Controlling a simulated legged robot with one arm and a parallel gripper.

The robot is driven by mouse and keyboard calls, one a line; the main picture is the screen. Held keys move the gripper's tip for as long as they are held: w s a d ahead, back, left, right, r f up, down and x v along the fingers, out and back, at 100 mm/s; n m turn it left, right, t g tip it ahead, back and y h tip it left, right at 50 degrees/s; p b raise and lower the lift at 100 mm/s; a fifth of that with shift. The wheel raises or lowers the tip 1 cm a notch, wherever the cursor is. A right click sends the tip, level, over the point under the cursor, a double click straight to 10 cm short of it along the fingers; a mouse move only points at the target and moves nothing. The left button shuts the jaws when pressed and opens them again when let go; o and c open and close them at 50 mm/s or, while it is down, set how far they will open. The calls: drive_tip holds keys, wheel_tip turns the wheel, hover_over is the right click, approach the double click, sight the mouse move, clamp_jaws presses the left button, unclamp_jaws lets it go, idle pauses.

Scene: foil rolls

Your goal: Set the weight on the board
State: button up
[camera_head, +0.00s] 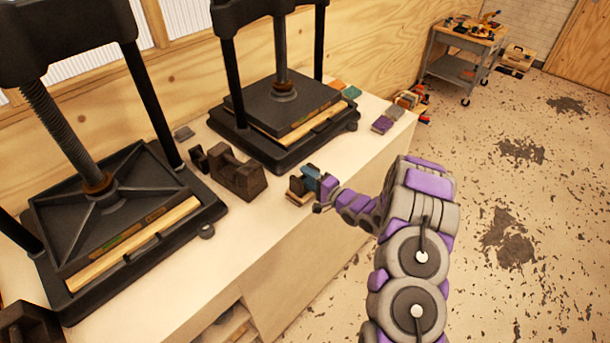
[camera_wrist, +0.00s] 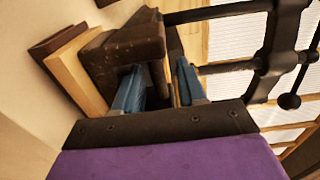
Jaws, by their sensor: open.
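The weight (camera_wrist: 125,48) is a dark brown, worn block in the wrist view. It appears to sit on a pale wooden board (camera_wrist: 73,72), with a thin dark brown piece (camera_wrist: 52,42) along the board's other side. My gripper (camera_wrist: 158,80) is open, its two blue fingers spread around a narrow brown part of the weight. Contact with the fingers cannot be told. In the head view my gripper (camera_head: 309,180) is at the bench's front edge, beside the small dark weight (camera_head: 296,186) and the pale board (camera_head: 298,199). The gripper partly hides both.
Two black screw presses (camera_head: 125,215) (camera_head: 285,110) stand on the pale bench (camera_head: 235,235). A dark notched block (camera_head: 238,176) and a smaller one (camera_head: 198,158) lie between them. Coloured pieces (camera_head: 382,124) lie at the far end. A trolley (camera_head: 460,55) stands beyond on open floor.

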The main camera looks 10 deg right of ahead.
drive_tip(key=p+v, duration=0.1)
drive_tip(key=v, duration=1)
drive_tip(key=w+d+r+n+g+h, duration=0.2)
drive_tip(key=d+r+n+g+h, duration=0.25)
drive_tip(key=h, duration=0.35)
drive_tip(key=s+d+r+n+g+h, duration=0.1)
drive_tip(key=s+r+n+g+h, duration=0.2)
drive_tip(key=s+r, duration=0.65)
drive_tip(key=s+a+r+n+g, duration=0.1)
drive_tip(key=s+a+r+g, duration=0.1)
drive_tip(key=s, duration=0.9)
drive_tip(key=s+a+r+n+g, duration=0.1)
drive_tip(key=s+a+r+g, duration=0.2)
drive_tip(key=s, duration=0.9)
drive_tip(key=s+a+r+n+g, duration=0.1)
drive_tip(key=s+a+r+g, duration=0.1)
drive_tip(key=s+a, duration=0.5)
drive_tip(key=s+g, duration=0.1)
drive_tip(key=s, duration=0.4)
drive_tip(key=shift+a+r+g+y, duration=0.3)
drive_tip(key=shift+a+g, duration=0.05)
drive_tip(key=shift+s, duration=0.15)
